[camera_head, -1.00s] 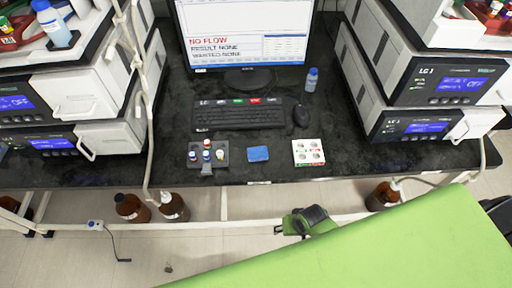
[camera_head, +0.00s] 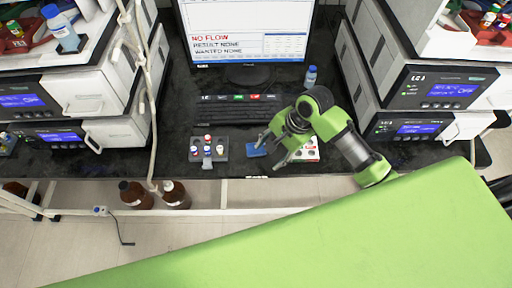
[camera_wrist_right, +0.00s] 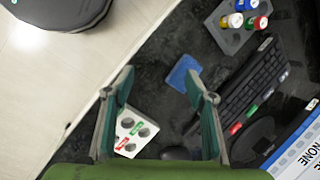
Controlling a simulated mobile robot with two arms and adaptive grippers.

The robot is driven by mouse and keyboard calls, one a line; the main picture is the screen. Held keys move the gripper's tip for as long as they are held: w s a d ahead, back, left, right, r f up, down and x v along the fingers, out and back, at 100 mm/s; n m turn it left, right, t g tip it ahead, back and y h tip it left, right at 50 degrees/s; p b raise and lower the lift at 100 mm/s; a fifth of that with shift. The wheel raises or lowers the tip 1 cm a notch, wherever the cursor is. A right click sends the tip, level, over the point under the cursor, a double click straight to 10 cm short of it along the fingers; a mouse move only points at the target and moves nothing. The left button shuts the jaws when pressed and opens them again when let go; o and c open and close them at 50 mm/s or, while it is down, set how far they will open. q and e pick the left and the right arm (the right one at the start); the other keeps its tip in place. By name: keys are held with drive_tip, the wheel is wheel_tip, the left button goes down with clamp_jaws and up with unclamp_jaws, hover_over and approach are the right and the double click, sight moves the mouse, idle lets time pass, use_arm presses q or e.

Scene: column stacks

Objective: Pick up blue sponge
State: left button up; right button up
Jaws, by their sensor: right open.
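The blue sponge (camera_head: 256,150) lies flat on the black bench top, between the grey vial rack and the white holder. It also shows in the right wrist view (camera_wrist_right: 184,73), ahead of the fingertips and between their lines. My right gripper (camera_head: 269,153) reaches in from the right over the bench, its fingers close to the sponge in the head view. In the right wrist view my right gripper (camera_wrist_right: 165,83) is open, and nothing is between its fingers. I cannot tell its height above the sponge. My left gripper is not in view.
A grey rack (camera_head: 222,149) with several vials is left of the sponge. A white holder (camera_wrist_right: 132,133) is partly hidden by my arm in the head view. The keyboard (camera_head: 235,111) and monitor (camera_head: 247,30) are behind. Analyzer stacks flank the bench.

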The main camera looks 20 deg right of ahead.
drive_tip(key=w+d+r+m, duration=0.3)
drive_tip(key=w+r+m, duration=0.2)
drive_tip(key=r+m, duration=0.25)
drive_tip(key=shift+n+g+y, duration=0.25)
drive_tip(key=shift+g+y, duration=0.15)
drive_tip(key=shift+y, duration=0.1)
drive_tip(key=p+x, duration=0.1)
drive_tip(key=x, duration=0.7)
drive_tip(key=shift+w+a+r, duration=0.1)
drive_tip(key=shift+a, duration=0.05)
drive_tip(key=shift+d+p+x, duration=0.15)
drive_tip(key=shift+p+x, duration=0.05)
drive_tip(key=shift+x, duration=1.15)
drive_tip(key=shift+d+p+x, duration=0.2)
drive_tip(key=shift+x, duration=1.1)
drive_tip(key=shift+w, duration=0.1)
drive_tip(key=c, duration=0.9)
